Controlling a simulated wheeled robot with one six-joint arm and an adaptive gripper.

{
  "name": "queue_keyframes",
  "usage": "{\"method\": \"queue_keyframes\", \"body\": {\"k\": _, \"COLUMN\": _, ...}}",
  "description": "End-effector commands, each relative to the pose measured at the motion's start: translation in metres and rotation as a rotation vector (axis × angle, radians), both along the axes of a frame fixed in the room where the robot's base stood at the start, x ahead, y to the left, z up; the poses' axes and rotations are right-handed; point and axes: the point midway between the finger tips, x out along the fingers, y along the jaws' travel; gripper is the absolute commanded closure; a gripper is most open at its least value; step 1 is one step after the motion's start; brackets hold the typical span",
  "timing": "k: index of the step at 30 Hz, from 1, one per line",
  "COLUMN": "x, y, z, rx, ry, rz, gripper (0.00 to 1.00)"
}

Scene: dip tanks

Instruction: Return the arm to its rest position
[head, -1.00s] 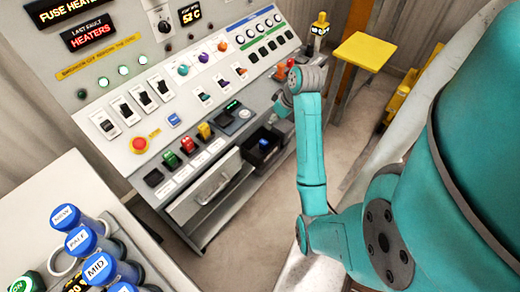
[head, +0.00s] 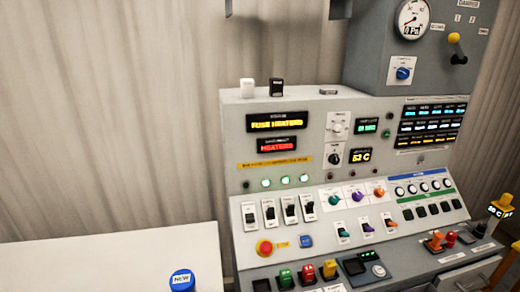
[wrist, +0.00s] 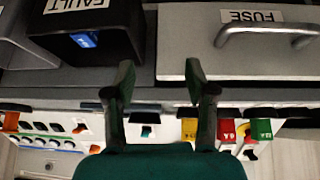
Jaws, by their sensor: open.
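My gripper (wrist: 158,92) shows in the wrist view with its two dark fingers apart and nothing between them. It is in front of the control console, near a drawer (wrist: 235,55) labelled FUSE and a black bin (wrist: 95,30) labelled FAULT with a blue item (wrist: 84,40) inside. That view is upside down relative to the labels. My arm and gripper do not show in the head view now. The control console (head: 290,215) fills the right half of that view, with switches, knobs and displays reading FUSE HEATERS and HEATERS.
A white table (head: 110,262) is at the lower left of the head view, with a blue-capped container (head: 182,281) labelled NEW at its front. A red emergency button (head: 265,248) and several coloured switches sit on the console. A yellow-topped device (head: 502,206) stands at the right edge.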

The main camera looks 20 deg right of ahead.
Motion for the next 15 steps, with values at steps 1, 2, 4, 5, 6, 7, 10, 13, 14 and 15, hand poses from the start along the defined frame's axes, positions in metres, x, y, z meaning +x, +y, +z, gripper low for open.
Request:
{"method": "queue_keyframes", "body": {"k": 1, "x": -0.002, "y": 0.02, "z": -0.011, "rx": -0.005, "ry": -0.014, "rz": 0.005, "gripper": 0.45}}
{"method": "queue_keyframes", "body": {"k": 2, "x": -0.003, "y": 0.029, "z": -0.015, "rx": -0.012, "ry": -0.027, "rz": 0.004, "gripper": 0.45}}
{"method": "queue_keyframes", "body": {"k": 4, "x": -0.007, "y": 0.05, "z": -0.023, "rx": -0.025, "ry": -0.056, "rz": 0.003, "gripper": 0.45}}
{"method": "queue_keyframes", "body": {"k": 5, "x": -0.009, "y": 0.059, "z": -0.026, "rx": -0.031, "ry": -0.07, "rz": 0.002, "gripper": 0.45}}
{"method": "queue_keyframes", "body": {"k": 6, "x": -0.012, "y": 0.071, "z": -0.03, "rx": -0.038, "ry": -0.087, "rz": 0.003, "gripper": 0.45}}
{"method": "queue_keyframes", "body": {"k": 7, "x": -0.015, "y": 0.079, "z": -0.032, "rx": -0.044, "ry": -0.1, "rz": 0.004, "gripper": 0.45}}
{"method": "queue_keyframes", "body": {"k": 10, "x": -0.026, "y": 0.107, "z": -0.038, "rx": -0.062, "ry": -0.145, "rz": 0.008, "gripper": 0.45}}
{"method": "queue_keyframes", "body": {"k": 13, "x": -0.04, "y": 0.133, "z": -0.039, "rx": -0.08, "ry": -0.194, "rz": 0.017, "gripper": 0.45}}
{"method": "queue_keyframes", "body": {"k": 14, "x": -0.044, "y": 0.141, "z": -0.039, "rx": -0.084, "ry": -0.207, "rz": 0.02, "gripper": 0.45}}
{"method": "queue_keyframes", "body": {"k": 15, "x": -0.051, "y": 0.15, "z": -0.038, "rx": -0.09, "ry": -0.228, "rz": 0.025, "gripper": 0.45}}
